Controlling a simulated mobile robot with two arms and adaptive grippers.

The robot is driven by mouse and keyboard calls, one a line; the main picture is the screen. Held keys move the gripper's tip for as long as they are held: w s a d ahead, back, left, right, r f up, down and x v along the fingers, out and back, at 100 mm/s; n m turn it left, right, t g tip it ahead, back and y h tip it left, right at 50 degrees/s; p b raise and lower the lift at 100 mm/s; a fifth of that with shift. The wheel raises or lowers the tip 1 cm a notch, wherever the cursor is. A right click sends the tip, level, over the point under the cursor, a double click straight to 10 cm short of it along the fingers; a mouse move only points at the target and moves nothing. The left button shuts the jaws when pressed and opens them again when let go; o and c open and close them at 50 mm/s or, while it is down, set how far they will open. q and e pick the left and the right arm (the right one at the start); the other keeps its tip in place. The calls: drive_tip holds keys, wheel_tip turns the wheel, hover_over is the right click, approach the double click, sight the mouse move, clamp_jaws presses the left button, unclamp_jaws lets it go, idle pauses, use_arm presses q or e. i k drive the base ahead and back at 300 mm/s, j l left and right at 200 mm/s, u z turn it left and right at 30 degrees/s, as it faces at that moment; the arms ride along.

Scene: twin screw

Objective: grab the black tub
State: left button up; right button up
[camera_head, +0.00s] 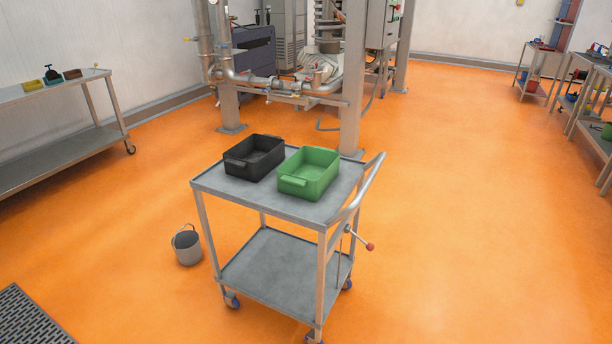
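The black tub (255,157) is an open, empty rectangular bin with a handle at its near left end. It sits upright on the left part of the top shelf of a grey metal cart (290,209). A green tub (309,173) of similar shape stands just to its right on the same shelf. Neither of my grippers shows in the head view.
A grey bucket (187,246) stands on the floor left of the cart. The cart's push handle (360,190) is on its right. Machinery with steel pipes (280,85) stands behind. A metal table (60,105) is at the left.

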sight(252, 159)
drive_tip(key=i+l+z, duration=1.3)
drive_tip(key=i, duration=0.15)
drive_tip(key=i+u, duration=0.2)
drive_tip(key=i, duration=0.35)
drive_tip(key=i+u, duration=0.2)
drive_tip(key=i, duration=0.35)
drive_tip(key=i+l+u, duration=0.15)
drive_tip(key=i, duration=0.4)
drive_tip(key=l, duration=0.1)
